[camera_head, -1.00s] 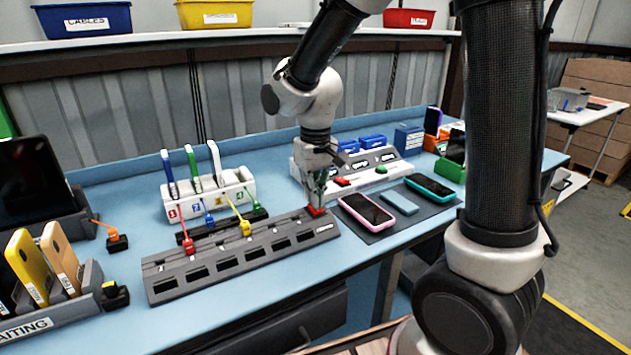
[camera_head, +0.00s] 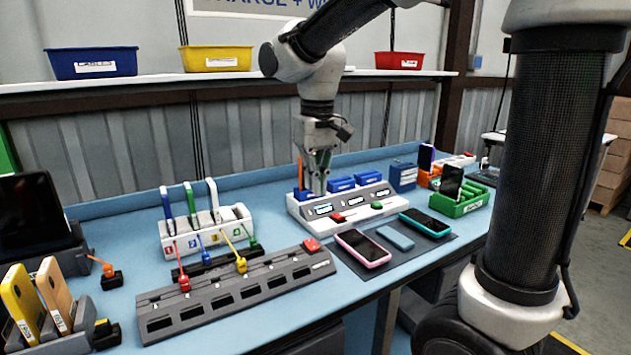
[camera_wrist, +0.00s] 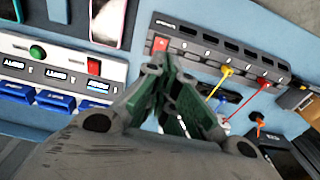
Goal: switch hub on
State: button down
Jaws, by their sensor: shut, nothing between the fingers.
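The hub (camera_head: 235,290) is a long dark grey bar with a row of slots on the blue table. Its red switch (camera_head: 311,244) sits at the right end. In the wrist view the hub (camera_wrist: 212,47) lies beyond my fingers, and the red switch (camera_wrist: 160,44) shows just past the fingertips. My gripper (camera_head: 320,190) is shut and empty, pointing down. It is raised clear of the switch and overlaps the white charging console in the head view. Its green-padded fingers (camera_wrist: 170,62) meet in the wrist view.
The white console (camera_head: 350,213) has red and green buttons and blue blocks behind; one display looks lit. Pink (camera_head: 363,247) and teal (camera_head: 425,223) phones lie on a dark mat. Coloured plugs (camera_head: 240,264) stand along the hub's back. A white cable rack (camera_head: 205,233) stands behind it.

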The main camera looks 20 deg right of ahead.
aim_at(311, 245)
jog(key=shift+w+a+r+t, duration=0.15)
jog(key=shift+w+r+t, duration=0.05)
jog(key=shift+w+t, duration=0.45)
jog(key=shift+s, duration=0.1)
jog(key=f, duration=0.4)
jog(key=w+f, duration=0.1)
jog(key=f, duration=0.4)
jog(key=w+f, duration=0.1)
jog(key=f, duration=0.4)
jog(key=shift+w+a, duration=0.2)
jog(key=shift+a, duration=0.05)
